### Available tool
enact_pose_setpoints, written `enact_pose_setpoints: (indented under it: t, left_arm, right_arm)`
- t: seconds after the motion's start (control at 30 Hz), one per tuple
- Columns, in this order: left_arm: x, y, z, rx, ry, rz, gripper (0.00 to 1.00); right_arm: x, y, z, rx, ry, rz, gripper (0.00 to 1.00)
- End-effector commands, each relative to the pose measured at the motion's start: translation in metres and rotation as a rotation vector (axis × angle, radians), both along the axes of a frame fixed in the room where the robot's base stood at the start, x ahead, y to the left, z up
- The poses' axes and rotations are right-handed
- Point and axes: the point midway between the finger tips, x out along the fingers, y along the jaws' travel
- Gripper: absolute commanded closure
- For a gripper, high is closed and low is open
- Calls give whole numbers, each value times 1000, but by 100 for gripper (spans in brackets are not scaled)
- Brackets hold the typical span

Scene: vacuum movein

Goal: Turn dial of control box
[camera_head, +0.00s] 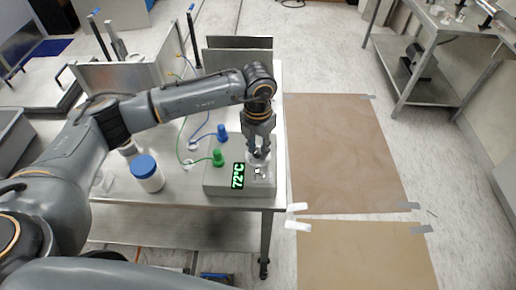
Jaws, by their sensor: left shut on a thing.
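The control box (214,182) is a grey box at the right front corner of the steel table. Its green display (238,176) reads 72°C. My left gripper (259,153) points down over the box's right part, its fingers closed around the pale dial (260,160). The fingers hide much of the dial, so its setting cannot be read. A small silver part (260,173) shows on the box just in front of the dial. My right gripper is not in view.
A blue-lidded white jar (147,173) stands left of the box. Metal panels (238,56) rise behind. Brown sheets (345,150) lie on the floor at right.

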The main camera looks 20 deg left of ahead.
Motion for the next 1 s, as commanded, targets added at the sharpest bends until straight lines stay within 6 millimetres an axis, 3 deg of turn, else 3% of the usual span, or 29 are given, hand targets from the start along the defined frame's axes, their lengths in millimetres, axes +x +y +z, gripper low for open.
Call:
enact_pose_setpoints:
  t: [0.57, 0.6, 0.67, 1.0]
  left_arm:
    - [1, 0, 1, 0, -2, 30, 100]
    - [1, 0, 1, 0, -2, 30, 64]
    - [1, 0, 1, 0, -2, 30, 52]
    - [0, 0, 2, 0, -1, 28, 50]
  right_arm:
    - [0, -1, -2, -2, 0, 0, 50]
    - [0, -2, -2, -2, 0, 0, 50]
    - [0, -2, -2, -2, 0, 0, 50]
    - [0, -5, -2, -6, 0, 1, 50]
